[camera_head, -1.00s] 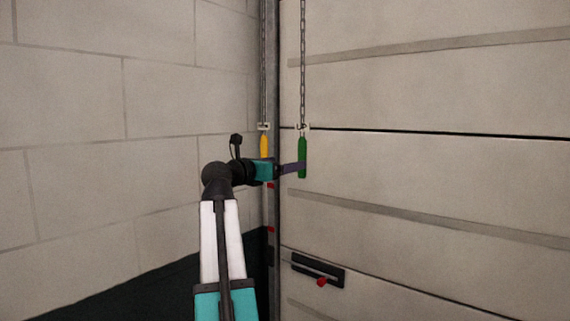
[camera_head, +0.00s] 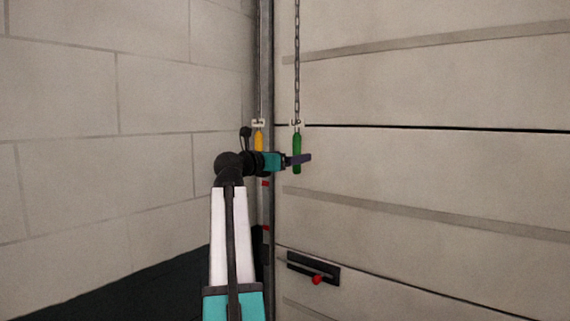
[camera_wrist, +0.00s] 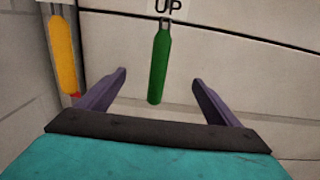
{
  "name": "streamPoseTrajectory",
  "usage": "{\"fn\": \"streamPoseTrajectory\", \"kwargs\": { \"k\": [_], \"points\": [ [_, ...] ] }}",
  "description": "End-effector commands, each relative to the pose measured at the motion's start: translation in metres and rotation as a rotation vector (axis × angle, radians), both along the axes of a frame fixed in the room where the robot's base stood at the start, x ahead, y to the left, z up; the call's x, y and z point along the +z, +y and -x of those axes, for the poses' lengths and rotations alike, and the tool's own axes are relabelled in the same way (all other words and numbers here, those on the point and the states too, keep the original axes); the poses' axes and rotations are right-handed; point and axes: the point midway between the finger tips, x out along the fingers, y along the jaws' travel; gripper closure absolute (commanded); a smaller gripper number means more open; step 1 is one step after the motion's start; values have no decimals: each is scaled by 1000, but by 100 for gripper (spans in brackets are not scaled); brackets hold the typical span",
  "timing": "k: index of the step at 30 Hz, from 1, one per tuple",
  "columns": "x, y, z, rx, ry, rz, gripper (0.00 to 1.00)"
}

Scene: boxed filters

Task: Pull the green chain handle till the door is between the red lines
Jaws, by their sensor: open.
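The green chain handle (camera_head: 297,144) hangs upright on its chain in front of the sectional door (camera_head: 420,175). In the wrist view the green handle (camera_wrist: 159,62) hangs below a tag reading "UP". My gripper (camera_head: 303,158) is at the handle's height; its purple fingers are spread wide. In the wrist view my gripper (camera_wrist: 160,82) has one finger on either side of the handle's lower part, with clear gaps to both. Two red lines (camera_head: 265,206) mark the door's left frame, one above the other.
A black latch plate with a red knob (camera_head: 316,279) is low on the door. A block wall (camera_head: 90,110) stands at left.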

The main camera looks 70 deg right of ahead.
Motion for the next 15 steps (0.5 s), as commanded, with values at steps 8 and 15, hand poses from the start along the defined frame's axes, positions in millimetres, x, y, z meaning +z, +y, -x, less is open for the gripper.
{"fn": "streamPoseTrajectory", "kwargs": {
  "k": [8,15],
  "points": [
    [-1,-34,8,-1,-1,0,14],
    [0,-46,12,-1,0,0,14]
  ]
}}
